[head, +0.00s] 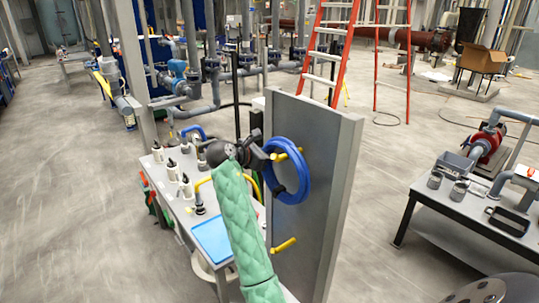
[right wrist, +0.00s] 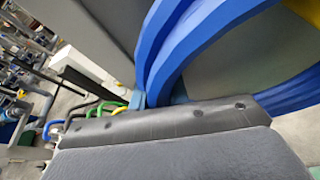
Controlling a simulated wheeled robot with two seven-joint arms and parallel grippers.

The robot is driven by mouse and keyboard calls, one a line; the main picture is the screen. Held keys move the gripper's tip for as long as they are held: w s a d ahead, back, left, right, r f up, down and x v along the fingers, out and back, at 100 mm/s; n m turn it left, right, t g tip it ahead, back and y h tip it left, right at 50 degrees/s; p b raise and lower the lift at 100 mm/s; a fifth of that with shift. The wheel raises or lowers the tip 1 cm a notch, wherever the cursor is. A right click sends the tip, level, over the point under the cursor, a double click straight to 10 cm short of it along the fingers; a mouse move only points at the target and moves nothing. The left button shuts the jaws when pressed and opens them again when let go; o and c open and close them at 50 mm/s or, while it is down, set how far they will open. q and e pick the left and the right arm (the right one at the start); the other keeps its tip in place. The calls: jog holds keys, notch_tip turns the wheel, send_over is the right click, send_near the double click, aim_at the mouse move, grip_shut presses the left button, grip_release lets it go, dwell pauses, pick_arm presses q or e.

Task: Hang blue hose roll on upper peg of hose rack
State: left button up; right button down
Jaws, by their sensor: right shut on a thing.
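The blue hose roll (head: 304,180) hangs upright against the front of the grey hose rack (head: 322,150) in the head view. My right gripper (head: 276,172), on the green-sleeved arm, is shut on the roll's left side. The yellow upper peg (head: 288,154) shows within the ring's outline, near its top; I cannot tell for sure whether the ring is around it. The yellow lower peg (head: 284,245) is bare. In the right wrist view the blue hose (right wrist: 190,45) is close, with a bit of yellow (right wrist: 308,8) inside its curve. My left gripper is not in view.
A workbench (head: 180,205) with white bottles (head: 172,170) and a blue mat (head: 212,238) stands left of the rack. A grey table (head: 465,215) with a red pump (head: 487,148) is at right. Open floor lies between rack and table.

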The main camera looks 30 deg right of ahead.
jog(key=c, duration=1.3)
grip_release()
jog(key=shift+c, duration=0.2)
jog(key=shift+o, duration=0.4)
jog(key=shift+s+r, duration=0.1)
jog(key=shift+r, duration=0.1)
jog(key=shift+a, duration=0.1)
